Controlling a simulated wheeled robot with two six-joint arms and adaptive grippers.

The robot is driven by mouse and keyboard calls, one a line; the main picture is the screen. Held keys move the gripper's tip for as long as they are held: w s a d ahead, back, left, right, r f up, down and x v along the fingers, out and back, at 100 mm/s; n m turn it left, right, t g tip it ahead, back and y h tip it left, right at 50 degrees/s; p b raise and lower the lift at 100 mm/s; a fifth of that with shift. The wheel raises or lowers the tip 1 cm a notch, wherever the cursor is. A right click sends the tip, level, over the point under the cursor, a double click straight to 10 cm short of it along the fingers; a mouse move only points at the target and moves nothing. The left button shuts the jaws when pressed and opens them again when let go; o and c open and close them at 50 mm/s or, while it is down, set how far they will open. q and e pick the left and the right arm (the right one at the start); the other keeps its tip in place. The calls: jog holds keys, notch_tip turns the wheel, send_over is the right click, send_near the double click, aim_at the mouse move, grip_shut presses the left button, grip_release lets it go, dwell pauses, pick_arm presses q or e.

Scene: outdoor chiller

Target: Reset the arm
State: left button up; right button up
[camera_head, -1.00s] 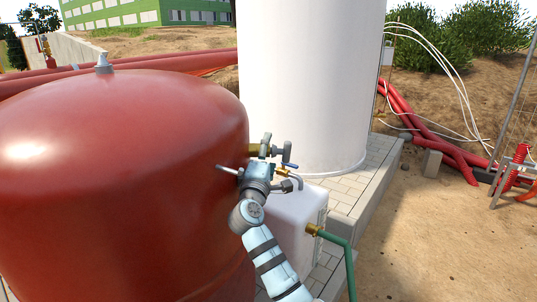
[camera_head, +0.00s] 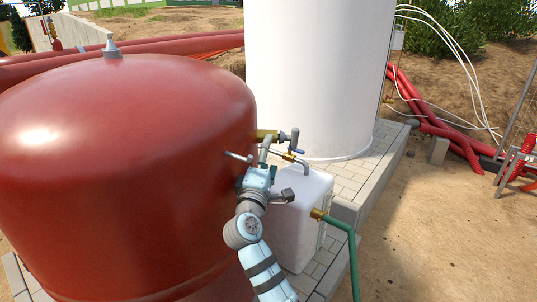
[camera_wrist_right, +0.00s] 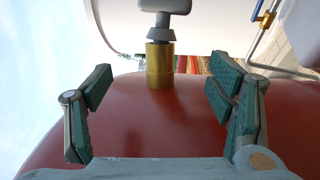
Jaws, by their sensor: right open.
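My right gripper (camera_head: 262,177) is in front of the right side of the red tank (camera_head: 120,160), in the middle of the head view. Its fingers are spread and nothing is between them. A brass valve (camera_head: 266,135) with a grey handle (camera_head: 295,140) sticks out from the tank just above the gripper. In the right wrist view, the open fingers (camera_wrist_right: 158,80) stand either side, with the brass fitting (camera_wrist_right: 160,65) and its grey handle (camera_wrist_right: 165,6) ahead, apart from them. My left gripper is not in view.
A white box (camera_head: 305,215) stands close to the right of the gripper, with a green pipe (camera_head: 350,250) beside it. A tall white tank (camera_head: 315,80) stands behind on a tiled plinth (camera_head: 345,180). Sandy ground (camera_head: 440,230) at the right is open.

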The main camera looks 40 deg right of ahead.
jog(key=v, duration=0.8)
jog(key=s+f+m+g+y, duration=0.2)
jog(key=s+f+m+y, duration=0.3)
jog(key=f, duration=0.6)
jog(key=s+f+g+y, duration=0.25)
jog(key=s+f, duration=0.45)
jog(key=f, duration=0.4)
jog(key=s+a+f+m+g+y, duration=0.1)
jog(key=s+a+f+g+y, duration=0.3)
jog(key=s, duration=0.4)
jog(key=s+a+f+m+g+y, duration=0.1)
jog(key=s+a+f+y, duration=0.25)
jog(key=s+f, duration=0.4)
jog(key=s+d+f+g+p, duration=0.15)
jog(key=s+f+p, duration=0.25)
jog(key=f+p, duration=0.6)
jog(key=s+f+p, duration=0.1)
jog(key=s+f, duration=0.3)
jog(key=s, duration=0.2)
jog(key=s+f+g+p, duration=0.1)
jog(key=s+f, duration=0.3)
jog(key=s, duration=0.2)
jog(key=shift+s+d+h, duration=0.15)
jog(key=shift+s+h, duration=0.1)
jog(key=shift+h, duration=0.05)
